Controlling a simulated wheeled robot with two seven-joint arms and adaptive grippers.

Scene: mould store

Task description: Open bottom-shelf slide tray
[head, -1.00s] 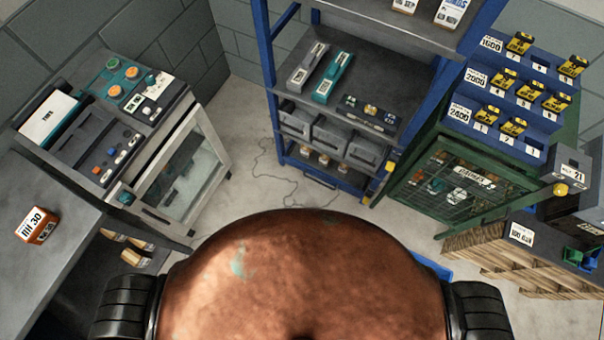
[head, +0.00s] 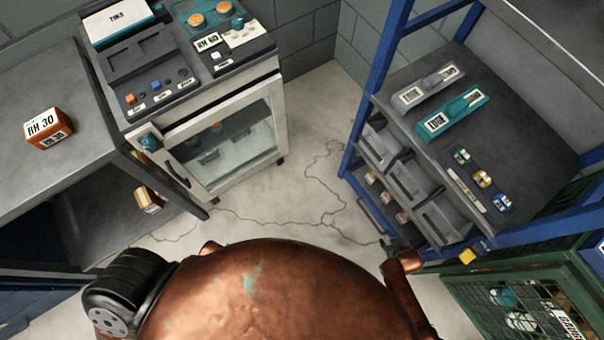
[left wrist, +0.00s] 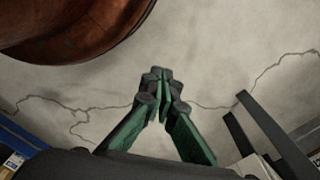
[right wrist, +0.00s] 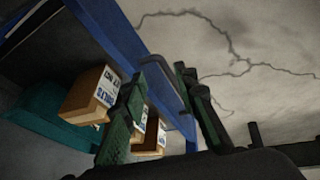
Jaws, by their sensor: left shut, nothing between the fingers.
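The blue bottom-shelf slide tray (head: 367,212) sits low in the blue rack, below the grey bins, with small boxes on it. In the right wrist view its blue front edge (right wrist: 110,40) runs beside labelled cardboard boxes (right wrist: 93,92). My right gripper (head: 393,243) is low at the rack's front, close to the tray. In the right wrist view this gripper (right wrist: 168,72) has its fingers apart, with blue tray front between or behind them; contact is unclear. My left gripper (left wrist: 162,74) is shut and empty above bare floor.
A white glass-door cabinet (head: 232,140) stands left of the rack. A grey bench (head: 50,85) with an orange block (head: 48,128) is at far left. A green mesh cage (head: 520,265) stands at right. Cracked floor (head: 280,185) between cabinet and rack is clear.

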